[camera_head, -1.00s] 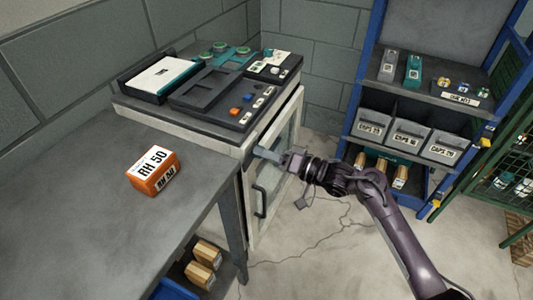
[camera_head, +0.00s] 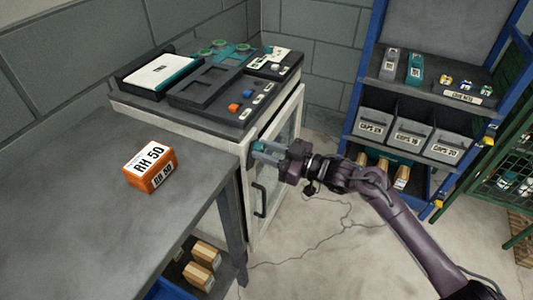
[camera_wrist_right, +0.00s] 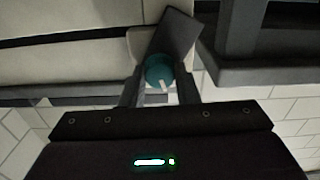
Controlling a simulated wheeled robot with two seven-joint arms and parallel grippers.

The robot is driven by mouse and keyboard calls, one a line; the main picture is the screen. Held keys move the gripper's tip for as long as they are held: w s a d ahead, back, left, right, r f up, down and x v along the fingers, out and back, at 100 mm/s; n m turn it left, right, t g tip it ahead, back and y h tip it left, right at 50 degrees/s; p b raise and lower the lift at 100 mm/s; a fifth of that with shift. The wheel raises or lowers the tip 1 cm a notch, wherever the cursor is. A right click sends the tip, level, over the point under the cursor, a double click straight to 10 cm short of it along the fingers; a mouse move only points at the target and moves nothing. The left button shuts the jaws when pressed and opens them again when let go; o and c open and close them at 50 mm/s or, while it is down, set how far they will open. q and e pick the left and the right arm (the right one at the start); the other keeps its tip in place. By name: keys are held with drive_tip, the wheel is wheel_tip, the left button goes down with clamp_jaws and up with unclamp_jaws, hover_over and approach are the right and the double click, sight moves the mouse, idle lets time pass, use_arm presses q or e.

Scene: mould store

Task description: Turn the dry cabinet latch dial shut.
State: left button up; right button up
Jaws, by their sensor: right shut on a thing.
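The dry cabinet (camera_head: 175,122) stands against the wall, with a white-framed glass door (camera_head: 268,185) and a dark handle (camera_head: 261,200). The teal latch dial (camera_head: 257,146) is near the top of the door frame. In the right wrist view the round dial (camera_wrist_right: 158,70) carries a white mark pointing down and slightly right. A tilted dark grey plate (camera_wrist_right: 178,34) sits behind it. My right gripper (camera_head: 262,151) is shut on the dial, one finger on each side in the wrist view (camera_wrist_right: 159,82). My left gripper is not in view.
An orange RH 50 box (camera_head: 150,166) lies on the grey bench (camera_head: 85,200) at left. Trays and small parts cover the cabinet top. A blue shelf rack (camera_head: 350,125) with grey bins (camera_head: 410,140) stands behind my right arm. The floor (camera_head: 320,240) before the cabinet is clear.

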drive_tip(key=n+b, duration=0.1)
drive_tip(key=n, duration=0.1)
drive_tip(key=shift+f+n, duration=0.1)
drive_tip(key=shift+n, duration=0.2)
drive_tip(key=shift+n+b, duration=0.55)
drive_tip(key=shift+n, duration=0.45)
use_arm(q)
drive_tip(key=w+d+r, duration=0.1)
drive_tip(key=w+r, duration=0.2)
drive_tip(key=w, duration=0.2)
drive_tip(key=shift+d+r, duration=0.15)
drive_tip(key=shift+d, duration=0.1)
use_arm(e)
drive_tip(key=shift+n, duration=0.6)
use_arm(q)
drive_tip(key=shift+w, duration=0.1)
use_arm(e)
drive_tip(key=o, duration=1)
